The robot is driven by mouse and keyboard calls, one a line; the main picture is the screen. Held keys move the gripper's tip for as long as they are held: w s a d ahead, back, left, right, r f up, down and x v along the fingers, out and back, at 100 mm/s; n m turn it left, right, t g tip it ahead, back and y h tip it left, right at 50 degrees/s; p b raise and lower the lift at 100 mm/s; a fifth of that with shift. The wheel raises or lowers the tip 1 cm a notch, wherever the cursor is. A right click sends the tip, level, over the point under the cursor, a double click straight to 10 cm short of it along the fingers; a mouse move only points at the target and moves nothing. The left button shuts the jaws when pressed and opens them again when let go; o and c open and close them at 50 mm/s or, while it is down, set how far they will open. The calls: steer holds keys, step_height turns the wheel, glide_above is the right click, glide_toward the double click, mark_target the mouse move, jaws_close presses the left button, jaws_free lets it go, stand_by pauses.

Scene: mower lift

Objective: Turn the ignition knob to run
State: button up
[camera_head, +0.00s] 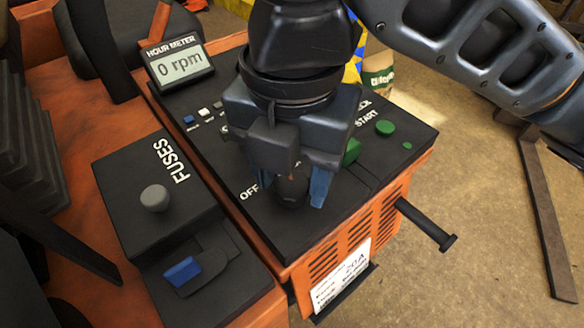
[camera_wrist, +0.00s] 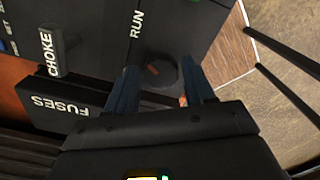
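The ignition knob (camera_head: 291,190) is a dark round knob on the black control panel (camera_head: 225,160). It also shows in the wrist view (camera_wrist: 164,76), with a small orange-red mark on its top. The word OFF is left of it in the head view; the word RUN is near it in the wrist view. My gripper (camera_head: 291,190) points down over the knob, with its blue fingers on either side of it. Narrow gaps seem to show between fingers and knob, so it looks open around it. The gripper body hides part of the knob and nearby lettering.
A fuse box (camera_head: 150,190) with a grey knob and a blue-ended switch (camera_head: 195,268) stand at left. A green start button (camera_head: 385,128) lies right of my gripper. A black bar (camera_head: 425,225) juts from the orange housing.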

mark_target(293, 185)
steer(key=shift+o, duration=1.1)
steer(key=shift+r, duration=0.1)
step_height(293, 185, up, 8)
steer(key=shift+f, duration=0.25)
